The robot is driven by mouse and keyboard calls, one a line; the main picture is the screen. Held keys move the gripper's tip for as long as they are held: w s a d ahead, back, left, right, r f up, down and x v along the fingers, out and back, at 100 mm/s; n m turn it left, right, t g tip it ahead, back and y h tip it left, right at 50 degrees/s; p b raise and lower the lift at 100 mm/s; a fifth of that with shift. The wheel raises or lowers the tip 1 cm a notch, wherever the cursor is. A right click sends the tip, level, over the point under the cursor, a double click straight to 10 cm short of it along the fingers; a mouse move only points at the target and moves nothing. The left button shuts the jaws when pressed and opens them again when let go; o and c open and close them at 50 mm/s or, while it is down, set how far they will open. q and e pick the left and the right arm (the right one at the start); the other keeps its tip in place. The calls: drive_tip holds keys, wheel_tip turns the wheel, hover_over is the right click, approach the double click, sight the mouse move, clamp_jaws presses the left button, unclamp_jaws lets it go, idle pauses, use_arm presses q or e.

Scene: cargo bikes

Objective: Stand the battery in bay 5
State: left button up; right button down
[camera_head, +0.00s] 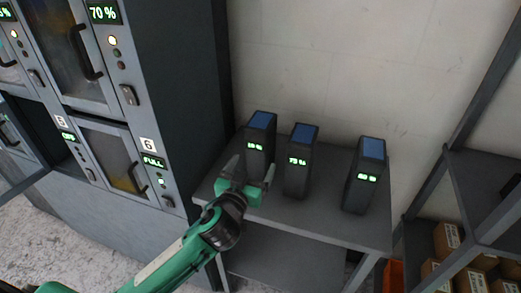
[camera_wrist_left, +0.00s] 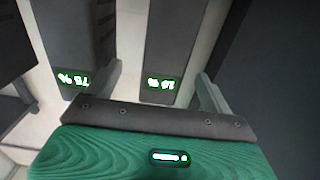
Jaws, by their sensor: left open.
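Three dark batteries with blue tops stand upright on a grey table (camera_head: 325,222). The left battery (camera_head: 260,138) has a green readout I cannot read surely; the middle one (camera_head: 301,160) reads 75%; the right one (camera_head: 365,175) stands apart. My left gripper (camera_head: 250,172) is open in front of the left battery. In the left wrist view its fingers (camera_wrist_left: 160,72) lie either side of that battery (camera_wrist_left: 174,38), with the 75% battery (camera_wrist_left: 77,35) to the left; contact is unclear. Bay 5 (camera_head: 31,130) is at the cabinet's lower left, its door swung open. My right gripper is out of view.
Bay 6 (camera_head: 115,160) beside it has a shut door and reads FULL. Above, another shut bay (camera_head: 70,45) reads 70%. The cabinet's dark side (camera_head: 180,90) stands close left of the table. A shelf with boxes (camera_head: 447,238) stands at right.

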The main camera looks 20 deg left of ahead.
sight(257, 155)
use_arm(q)
drive_tip(key=w, duration=0.4)
drive_tip(key=shift+w, duration=0.35)
drive_tip(key=shift+w+p, duration=0.25)
drive_tip(key=shift+p, duration=0.05)
drive_tip(key=w, duration=0.4)
drive_tip(key=shift+w+a+r+p, duration=0.1)
drive_tip(key=shift+w+a+p, duration=0.1)
drive_tip(key=shift+w+p, duration=0.2)
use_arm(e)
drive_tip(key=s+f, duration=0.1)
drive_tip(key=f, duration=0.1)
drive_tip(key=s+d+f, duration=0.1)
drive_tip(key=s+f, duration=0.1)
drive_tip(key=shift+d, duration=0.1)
use_arm(q)
drive_tip(key=shift+s, duration=0.1)
clamp_jaws()
drive_tip(key=shift+r, duration=0.15)
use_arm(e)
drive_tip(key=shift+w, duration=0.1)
